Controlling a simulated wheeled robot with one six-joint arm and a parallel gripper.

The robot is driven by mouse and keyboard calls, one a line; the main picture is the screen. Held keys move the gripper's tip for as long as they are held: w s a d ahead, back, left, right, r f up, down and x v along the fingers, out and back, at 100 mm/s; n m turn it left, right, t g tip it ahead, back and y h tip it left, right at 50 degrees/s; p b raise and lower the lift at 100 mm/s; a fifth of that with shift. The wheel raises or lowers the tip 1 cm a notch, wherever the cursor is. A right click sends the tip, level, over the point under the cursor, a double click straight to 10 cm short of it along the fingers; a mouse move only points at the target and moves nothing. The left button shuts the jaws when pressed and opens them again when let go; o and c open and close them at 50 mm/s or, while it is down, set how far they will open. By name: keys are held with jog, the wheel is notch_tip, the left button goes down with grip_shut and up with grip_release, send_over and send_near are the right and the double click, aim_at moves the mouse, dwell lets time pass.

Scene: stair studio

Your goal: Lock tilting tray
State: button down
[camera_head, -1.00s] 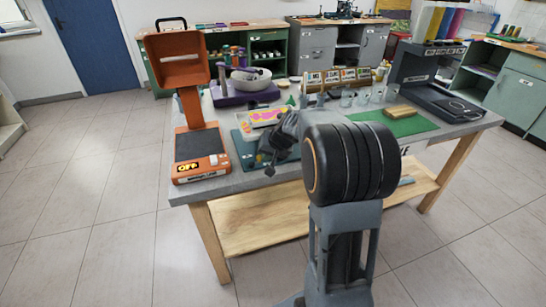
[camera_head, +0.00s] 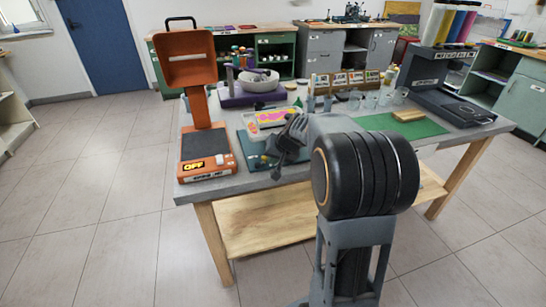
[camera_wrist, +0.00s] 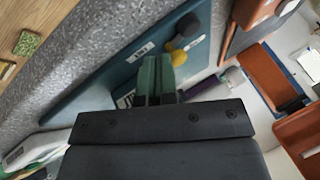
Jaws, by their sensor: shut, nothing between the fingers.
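The tilting tray (camera_head: 268,118), with a pink and yellow pattern, sits over a teal base (camera_head: 252,152) near the front edge of the workbench. It appears slightly tilted, but I cannot tell whether it is locked. My gripper (camera_head: 277,170) is at the front right of the base and hides part of it.
An orange machine (camera_head: 190,62) marked OFF stands left of the tray on the workbench (camera_head: 226,187). A purple stand with a white bowl (camera_head: 253,82) is behind it. Glass beakers (camera_head: 356,100), a green mat (camera_head: 395,124) and a dark machine (camera_head: 450,102) are to the right.

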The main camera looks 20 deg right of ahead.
jog(key=shift+d, duration=0.1)
jog(key=shift+s+d, duration=0.1)
jog(key=shift+d, duration=0.2)
jog(key=d, duration=0.1)
jog(key=s, duration=0.1)
jog(key=d+b, duration=0.1)
jog(key=shift+s+d+r, duration=0.15)
jog(key=shift+d+r, duration=0.2)
jog(key=p+v, duration=0.1)
jog(key=v, duration=0.9)
jog(key=shift+d, duration=0.2)
jog(key=shift+r, duration=0.15)
jog(key=s+a+f+n+g+h, duration=0.1)
jog(key=s+a+f+n, duration=0.1)
jog(key=s+a+f, duration=0.2)
jog(key=s+a+f+n+g+h, duration=0.1)
jog(key=s+a+f, duration=0.3)
jog(key=s+a, duration=0.6)
jog(key=shift+s+a+f+n+g+h, duration=0.35)
jog(key=shift+s+n+g, duration=0.35)
jog(key=shift+s, duration=0.5)
